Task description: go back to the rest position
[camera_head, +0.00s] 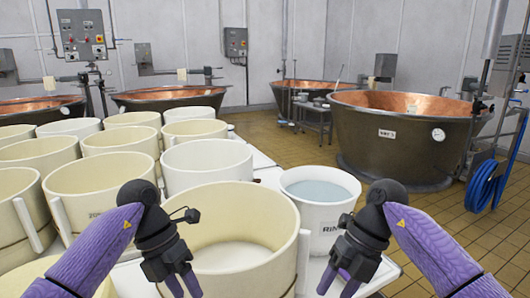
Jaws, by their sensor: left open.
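My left gripper (183,287) is at the bottom of the head view. It points down in front of the large cream tub (240,215), its purple fingers apart with nothing seen between them. My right gripper (339,287) points down in front of the white bucket of water (320,190). Its fingers also look apart and empty. The fingertips of both are close to the lower picture edge. Both forearms come in from the lower corners. I cannot tell how high the grippers are above the white table top.
Several cream tubs (108,178) crowd the left and middle. A copper vat (400,135) stands at the right, with a coiled blue hose (484,187) beside it. More copper vats and a small metal trolley (312,117) are behind.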

